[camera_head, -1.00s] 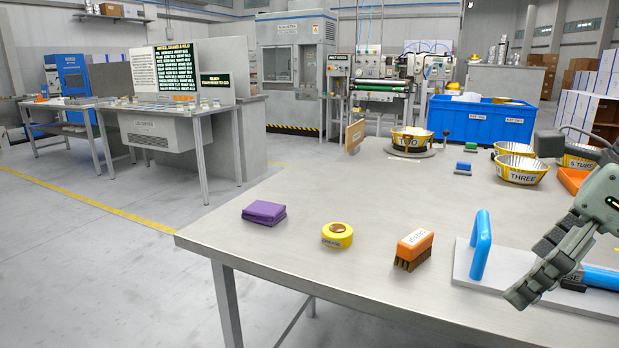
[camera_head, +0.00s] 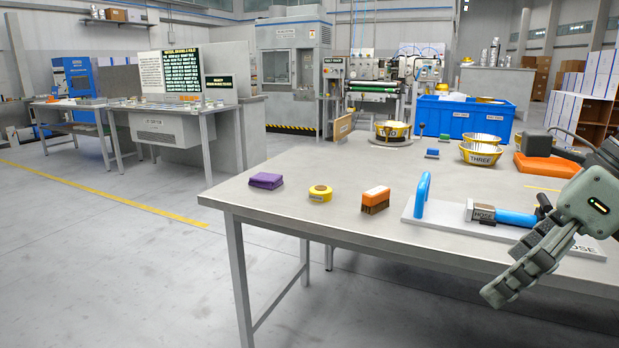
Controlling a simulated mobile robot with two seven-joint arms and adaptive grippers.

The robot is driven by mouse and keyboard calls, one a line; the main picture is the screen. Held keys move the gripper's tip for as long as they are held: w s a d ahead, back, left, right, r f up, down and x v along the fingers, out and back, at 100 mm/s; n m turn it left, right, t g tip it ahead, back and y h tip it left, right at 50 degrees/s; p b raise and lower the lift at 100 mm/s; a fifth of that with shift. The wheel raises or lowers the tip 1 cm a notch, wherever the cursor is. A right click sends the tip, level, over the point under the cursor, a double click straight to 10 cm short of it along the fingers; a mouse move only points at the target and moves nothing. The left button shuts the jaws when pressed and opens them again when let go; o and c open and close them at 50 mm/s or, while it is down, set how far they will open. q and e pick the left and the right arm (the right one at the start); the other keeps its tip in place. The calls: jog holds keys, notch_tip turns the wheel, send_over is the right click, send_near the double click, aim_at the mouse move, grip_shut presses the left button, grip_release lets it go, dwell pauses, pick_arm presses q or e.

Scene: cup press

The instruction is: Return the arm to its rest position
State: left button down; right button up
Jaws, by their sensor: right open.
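My right gripper (camera_head: 528,270) is at the right edge of the view, pointing down and left. It is open and I see nothing between its fingers. My left gripper is not in view.
A purple cloth (camera_head: 266,180), a yellow tape roll (camera_head: 320,194) and an orange brush (camera_head: 375,199) lie along the near edge.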

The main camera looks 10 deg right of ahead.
jog(key=w+a+r+m+t+y, duration=0.2)
jog(key=w+a+r+m+y, duration=0.15)
jog(key=a+y, duration=0.35)
jog(key=w+a+r+m+t+y, duration=0.1)
jog(key=w+a+r+m+y, duration=0.1)
jog(key=w+a+y, duration=0.4)
jog(key=w+d+f+m+t+h, duration=0.6)
jog(key=w+d+m+t+h, duration=0.25)
jog(key=m+t, duration=0.7)
jog(key=w+d+f+m+g+h, duration=0.25)
jog(key=d+f+m+h, duration=0.45)
jog(key=f+m, duration=0.4)
jog(key=s+d+f+m+g+h, duration=0.15)
jog(key=s+f+m+g, duration=0.3)
jog(key=f, duration=0.75)
jog(key=s+d+f+m+g+h, duration=0.1)
jog(key=s+f+m+g+h, duration=0.3)
jog(key=f, duration=0.7)
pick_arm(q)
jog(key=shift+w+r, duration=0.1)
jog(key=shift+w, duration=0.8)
pick_arm(e)
jog(key=s+a+f+g+y, duration=0.1)
jog(key=s+a+f+g, duration=0.1)
jog(key=s+f+g, duration=0.2)
jog(key=s+a+f+m+g+y, duration=0.1)
jog(key=s+a+f+g, duration=0.2)
jog(key=s+f, duration=0.8)
jog(key=s, duration=0.3)
jog(key=shift+g, duration=0.35)
